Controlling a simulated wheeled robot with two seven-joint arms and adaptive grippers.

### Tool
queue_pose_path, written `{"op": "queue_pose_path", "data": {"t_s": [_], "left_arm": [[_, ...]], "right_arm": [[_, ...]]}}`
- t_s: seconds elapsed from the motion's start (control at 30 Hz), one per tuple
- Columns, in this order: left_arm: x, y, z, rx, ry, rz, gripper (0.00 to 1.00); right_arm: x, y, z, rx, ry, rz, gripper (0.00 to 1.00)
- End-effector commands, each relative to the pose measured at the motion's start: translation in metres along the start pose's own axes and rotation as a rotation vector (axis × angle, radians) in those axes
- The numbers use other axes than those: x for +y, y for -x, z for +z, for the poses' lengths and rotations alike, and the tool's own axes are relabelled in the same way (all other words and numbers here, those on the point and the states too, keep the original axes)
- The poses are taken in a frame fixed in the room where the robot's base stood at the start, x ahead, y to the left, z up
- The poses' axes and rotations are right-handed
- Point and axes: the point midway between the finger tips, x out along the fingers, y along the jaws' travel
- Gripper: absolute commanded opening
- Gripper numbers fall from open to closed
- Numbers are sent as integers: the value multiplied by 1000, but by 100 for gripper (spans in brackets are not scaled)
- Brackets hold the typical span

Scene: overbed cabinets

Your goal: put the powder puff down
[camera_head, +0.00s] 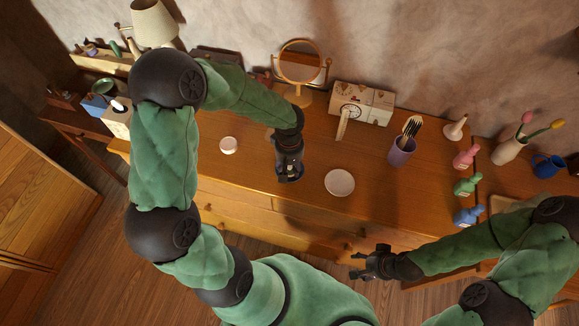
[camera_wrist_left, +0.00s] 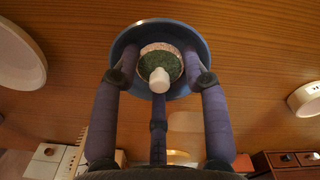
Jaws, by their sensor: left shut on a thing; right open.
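The powder puff (camera_wrist_left: 160,66) has a pinkish rim, a dark green top and a white knob facing the left wrist camera. My left gripper (camera_wrist_left: 161,78) is shut on it, with fingers at both sides. A round blue dish (camera_wrist_left: 133,42) shows behind the puff in the left wrist view; whether the puff touches it cannot be told. In the head view my left gripper (camera_head: 289,176) points down over the dresser top and hides the puff and most of the dish. My right gripper (camera_head: 368,264) is open and empty in front of the dresser.
A white plate (camera_head: 339,183) lies right of my left gripper, and a small white round container (camera_head: 228,145) left of it. A purple cup of brushes (camera_head: 401,152), a round mirror (camera_head: 300,62) and a pale box (camera_head: 372,102) stand further back. Coloured bottles (camera_head: 467,186) stand at the right.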

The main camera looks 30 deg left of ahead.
Motion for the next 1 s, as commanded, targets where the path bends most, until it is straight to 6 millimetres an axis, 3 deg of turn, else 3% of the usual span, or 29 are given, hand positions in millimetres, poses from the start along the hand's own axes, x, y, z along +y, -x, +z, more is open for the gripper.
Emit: {"op": "queue_pose_path", "data": {"t_s": [0.67,0.7,1.0], "left_arm": [[-3,-19,5,-11,-4,-8,18],[-3,-19,5,-12,-4,-8,55],[-3,-19,5,-12,-4,-9,55]], "right_arm": [[5,-14,-1,0,0,0,60],[5,-14,-1,0,0,0,60],[5,-14,-1,0,0,0,60]]}}
